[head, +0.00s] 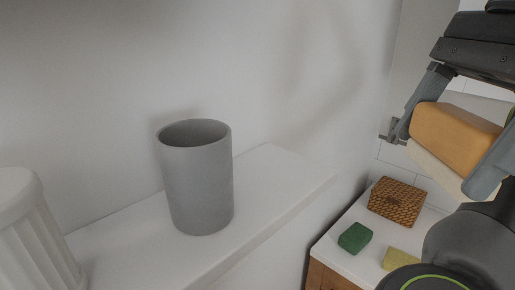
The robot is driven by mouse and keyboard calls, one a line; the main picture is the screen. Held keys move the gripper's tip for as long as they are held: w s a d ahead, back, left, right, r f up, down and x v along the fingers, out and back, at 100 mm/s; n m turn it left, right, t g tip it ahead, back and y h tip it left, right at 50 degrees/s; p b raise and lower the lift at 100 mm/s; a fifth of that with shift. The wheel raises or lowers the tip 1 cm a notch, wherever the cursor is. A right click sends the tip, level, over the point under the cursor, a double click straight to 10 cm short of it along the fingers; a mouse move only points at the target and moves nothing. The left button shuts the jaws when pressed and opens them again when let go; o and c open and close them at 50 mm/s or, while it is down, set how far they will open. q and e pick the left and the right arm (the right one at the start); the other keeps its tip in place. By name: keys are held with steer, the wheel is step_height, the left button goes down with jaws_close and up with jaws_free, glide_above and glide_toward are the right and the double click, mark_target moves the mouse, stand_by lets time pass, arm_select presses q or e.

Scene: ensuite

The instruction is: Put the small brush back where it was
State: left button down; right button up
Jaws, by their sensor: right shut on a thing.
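My right gripper (436,163) is at the upper right, above the low cabinet. It is shut on the small brush (455,128), an orange-brown block with a cream underside, probably its bristles. The brush is tilted between the two fingers and held in the air, apart from any surface. My left gripper is not in view.
A grey open cup (197,185) stands upright on a white ledge (285,175), next to a white fluted vessel (35,235). On the lower cabinet top (345,228) are a wicker box (396,202), a green block (355,238) and a yellow block (402,260). The ledge's right end is clear.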

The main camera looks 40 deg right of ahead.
steer(key=shift+w+a+r+p, duration=0.1)
steer(key=shift+w+p, duration=0.15)
steer(key=shift+w, duration=0.15)
steer(key=shift+w+a+r+p, duration=0.1)
steer(key=shift+w+p, duration=0.1)
steer(key=shift+w, duration=0.15)
steer(key=w+f+p, duration=0.1)
steer(key=w+p, duration=0.1)
steer(key=w, duration=0.4)
steer(key=w+a+f+p, duration=0.1)
steer(key=w+p, duration=0.2)
steer(key=w, duration=0.2)
steer(key=w+f+p, duration=0.1)
steer(key=w+p, duration=0.1)
steer(key=w, duration=0.4)
steer(key=shift+w+a+p, duration=0.15)
steer(key=shift+w+p, duration=0.15)
steer(key=shift+s+f, duration=0.15)
steer(key=shift+f, duration=0.25)
step_height(320, 180, down, 3)
steer(key=shift+r, duration=0.2)
steer(key=shift+w+f, duration=0.25)
steer(key=shift+f, duration=0.2)
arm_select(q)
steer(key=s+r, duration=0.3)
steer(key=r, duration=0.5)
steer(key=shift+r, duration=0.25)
